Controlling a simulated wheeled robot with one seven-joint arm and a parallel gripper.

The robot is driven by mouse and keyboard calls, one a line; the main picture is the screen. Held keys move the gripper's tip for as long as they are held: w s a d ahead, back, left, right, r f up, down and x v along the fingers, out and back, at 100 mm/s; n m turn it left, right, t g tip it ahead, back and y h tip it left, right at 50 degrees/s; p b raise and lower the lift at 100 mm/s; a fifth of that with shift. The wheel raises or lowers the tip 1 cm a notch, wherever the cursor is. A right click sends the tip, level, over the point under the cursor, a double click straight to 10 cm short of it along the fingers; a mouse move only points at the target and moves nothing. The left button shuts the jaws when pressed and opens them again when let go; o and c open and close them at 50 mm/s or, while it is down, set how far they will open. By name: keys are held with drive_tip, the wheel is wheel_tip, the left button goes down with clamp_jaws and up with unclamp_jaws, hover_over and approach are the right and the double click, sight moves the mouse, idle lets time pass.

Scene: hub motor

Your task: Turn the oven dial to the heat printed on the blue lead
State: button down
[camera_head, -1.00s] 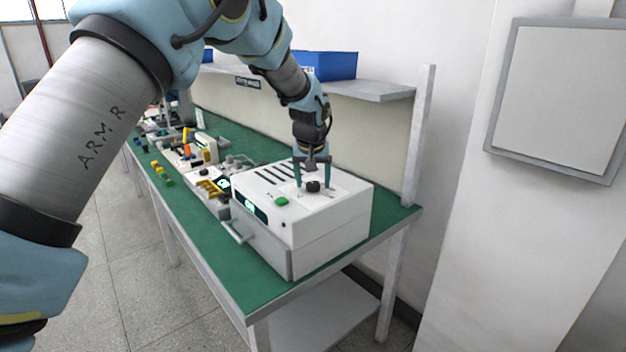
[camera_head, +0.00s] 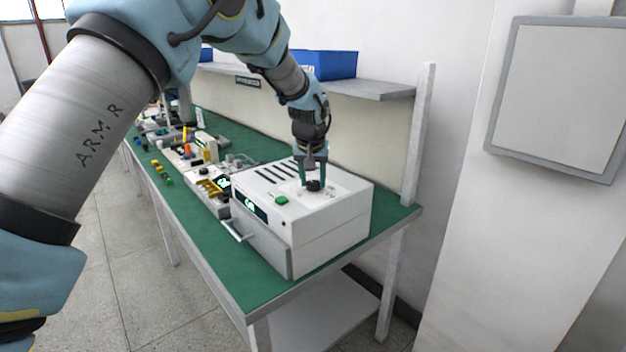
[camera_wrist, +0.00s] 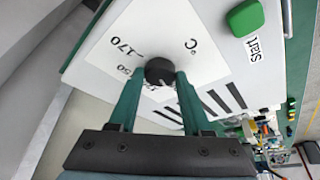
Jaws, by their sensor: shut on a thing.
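The white oven (camera_head: 335,228) stands at the near end of the green bench, with its black dial (camera_head: 313,185) on top. In the wrist view the dial (camera_wrist: 159,72) sits on a white scale plate (camera_wrist: 118,35) marked "°C" and "170"; another number ending in "50" is partly hidden. My gripper (camera_head: 313,182) points down from above with its teal fingers on either side of the dial, shut on it. The gripper also shows in the wrist view (camera_wrist: 158,85). The blue lead and its print cannot be made out.
A green button (camera_wrist: 245,17) labelled START is on the oven top near the dial, beside dark vent slots (camera_wrist: 218,97). The oven's front has a handle (camera_head: 238,232) and a lit display (camera_head: 250,205). A shelf with a blue bin (camera_head: 330,66) runs behind the bench. Several small parts lie farther along.

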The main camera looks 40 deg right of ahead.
drive_tip(key=shift+w, duration=0.1)
drive_tip(key=m, duration=0.2)
drive_tip(key=m+g+h+b, duration=0.1)
drive_tip(key=m, duration=0.1)
drive_tip(key=shift+w+a+m+g, duration=0.15)
drive_tip(key=shift+m+g, duration=0.15)
drive_tip(key=m+g, duration=0.1)
drive_tip(key=m, duration=0.3)
drive_tip(key=shift+w+m+g, duration=0.1)
drive_tip(key=shift+m+g, duration=0.3)
drive_tip(key=shift+c, duration=1.7)
unclamp_jaws()
